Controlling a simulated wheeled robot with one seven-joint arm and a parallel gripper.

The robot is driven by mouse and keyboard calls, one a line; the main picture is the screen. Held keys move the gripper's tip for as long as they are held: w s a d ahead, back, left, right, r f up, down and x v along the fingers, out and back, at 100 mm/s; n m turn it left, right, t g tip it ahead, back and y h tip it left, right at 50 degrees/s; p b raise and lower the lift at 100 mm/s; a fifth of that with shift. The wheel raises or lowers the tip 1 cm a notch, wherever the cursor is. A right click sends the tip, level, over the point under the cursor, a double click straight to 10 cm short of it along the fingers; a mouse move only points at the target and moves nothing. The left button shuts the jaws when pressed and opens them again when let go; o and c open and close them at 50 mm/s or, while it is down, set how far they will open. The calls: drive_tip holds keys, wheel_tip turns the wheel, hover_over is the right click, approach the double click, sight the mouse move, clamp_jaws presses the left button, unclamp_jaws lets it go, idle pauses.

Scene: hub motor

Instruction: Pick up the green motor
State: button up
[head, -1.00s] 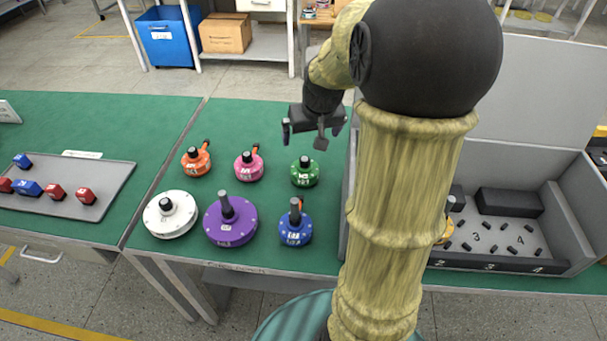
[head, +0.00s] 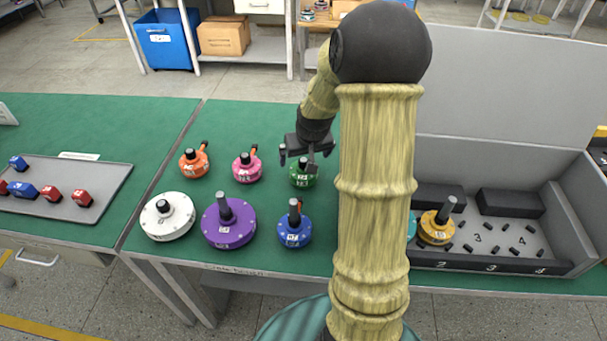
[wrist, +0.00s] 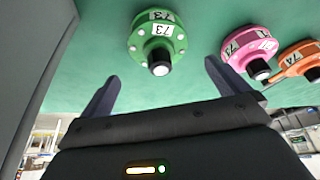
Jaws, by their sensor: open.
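The green motor (head: 303,181) stands on the green table, just right of the pink one, with its upper part partly hidden behind my gripper in the head view. In the wrist view the green motor (wrist: 157,40) shows whole, with white number labels and a dark shaft with a pale tip. My gripper (head: 302,161) is open and empty, close above the green motor in the head view. In the wrist view my gripper's two fingers (wrist: 160,85) are spread apart, with the green motor beyond the gap between them and not between the fingers.
A pink motor (head: 247,168) and an orange motor (head: 195,161) stand to the left. White (head: 167,216), purple (head: 229,222) and blue (head: 294,230) motors stand in front. A grey bin (head: 580,258) at right holds a yellow motor (head: 437,228).

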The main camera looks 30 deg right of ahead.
drive_tip(key=shift+f, duration=0.1)
drive_tip(key=x, duration=0.5)
drive_tip(key=shift+s+a+f, duration=0.15)
idle(0.6)
drive_tip(key=c, duration=1.6)
drive_tip(key=shift+r+p, duration=0.35)
drive_tip(key=shift+r, duration=4.75)
